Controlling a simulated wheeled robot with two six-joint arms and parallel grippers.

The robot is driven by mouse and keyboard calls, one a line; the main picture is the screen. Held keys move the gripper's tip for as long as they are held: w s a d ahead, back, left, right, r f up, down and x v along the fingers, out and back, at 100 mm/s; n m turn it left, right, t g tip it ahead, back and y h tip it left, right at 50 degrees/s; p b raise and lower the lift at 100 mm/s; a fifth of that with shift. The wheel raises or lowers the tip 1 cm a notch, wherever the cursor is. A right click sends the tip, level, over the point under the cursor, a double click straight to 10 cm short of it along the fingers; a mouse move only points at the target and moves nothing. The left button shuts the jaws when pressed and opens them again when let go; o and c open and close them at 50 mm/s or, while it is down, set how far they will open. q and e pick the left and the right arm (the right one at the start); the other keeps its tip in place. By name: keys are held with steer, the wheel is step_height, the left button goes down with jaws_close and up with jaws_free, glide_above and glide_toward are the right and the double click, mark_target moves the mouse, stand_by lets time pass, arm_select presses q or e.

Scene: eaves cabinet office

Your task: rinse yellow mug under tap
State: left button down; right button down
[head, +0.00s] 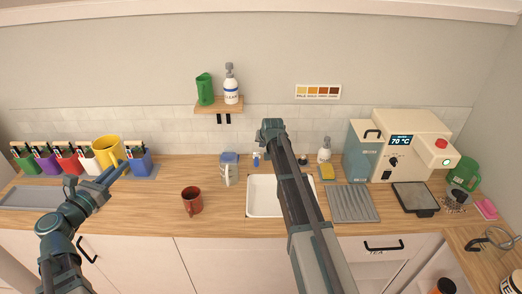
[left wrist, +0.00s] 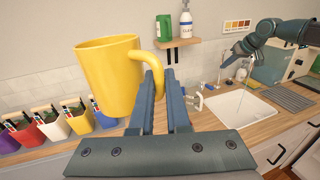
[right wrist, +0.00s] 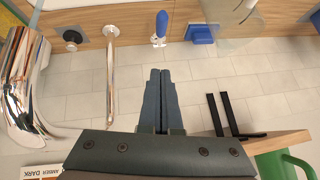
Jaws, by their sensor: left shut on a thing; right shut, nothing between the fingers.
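The yellow mug (head: 107,150) is held up above the left part of the counter; it fills the upper left of the left wrist view (left wrist: 106,78). My left gripper (head: 121,165) is shut on its handle (left wrist: 152,62), and the mug looks roughly upright. The white sink (head: 264,203) is at the counter's middle, partly hidden by my right arm. It also shows in the left wrist view (left wrist: 240,108). A chrome tap pipe (right wrist: 110,75) and a blue-handled fitting (right wrist: 161,27) show in the right wrist view. My right gripper (right wrist: 161,75) is shut and empty near the wall.
A ridged mat (head: 351,204) and a coffee machine (head: 404,145) are to the right. A wall shelf (head: 219,107) holds a green jug and a bottle. Coloured bins line the left.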

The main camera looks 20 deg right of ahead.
steer(key=b, duration=0.7)
glide_above(257, 158)
steer(key=s, duration=0.3)
step_height(257, 158, down, 8)
steer(key=f+b, duration=0.2)
steer(key=shift+w+b, duration=0.2)
steer(key=shift+b, duration=0.1)
steer(key=shift+s+a+f+b, duration=0.1)
steer(key=shift+a+f+b, duration=0.1)
steer(key=shift+f+b, duration=0.45)
